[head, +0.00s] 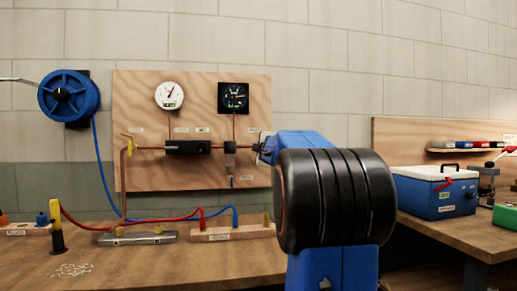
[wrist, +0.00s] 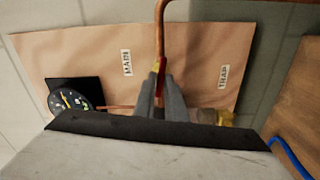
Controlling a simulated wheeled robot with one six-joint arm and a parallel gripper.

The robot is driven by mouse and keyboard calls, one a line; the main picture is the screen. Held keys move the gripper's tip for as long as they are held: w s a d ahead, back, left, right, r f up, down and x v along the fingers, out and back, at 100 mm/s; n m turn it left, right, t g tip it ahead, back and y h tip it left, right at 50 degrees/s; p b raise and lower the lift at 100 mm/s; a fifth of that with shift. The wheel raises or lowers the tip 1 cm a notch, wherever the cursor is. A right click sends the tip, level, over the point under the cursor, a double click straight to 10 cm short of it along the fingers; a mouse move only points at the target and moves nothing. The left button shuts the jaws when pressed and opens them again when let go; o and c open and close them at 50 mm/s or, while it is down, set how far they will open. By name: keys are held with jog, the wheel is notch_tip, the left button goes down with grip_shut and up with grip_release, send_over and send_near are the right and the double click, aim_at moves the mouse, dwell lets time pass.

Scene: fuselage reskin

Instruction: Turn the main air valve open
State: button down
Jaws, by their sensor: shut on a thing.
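The wooden valve board (head: 190,100) stands against the wall in the head view. A copper pipe (wrist: 160,25) runs up from there. In the head view my gripper (head: 264,147) is at the board's right edge, and my arm hides the valve there. The handle's exact angle is hard to tell.
The board bears a white gauge (head: 169,96), a black gauge (head: 233,97) and a yellow lever (head: 128,141) at its left. A blue hose reel (head: 69,96) hangs left. Red and blue hoses cross the bench (head: 170,262). A blue cooler-like box (head: 433,192) stands right.

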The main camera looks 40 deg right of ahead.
jog(key=shift+f+n, duration=0.15)
jog(key=shift+n, duration=0.85)
jog(key=c, duration=1.9)
grip_release()
jog(key=shift+o, duration=0.2)
jog(key=v, duration=1.7)
jog(key=shift+a, duration=0.25)
jog(key=shift+s, duration=0.1)
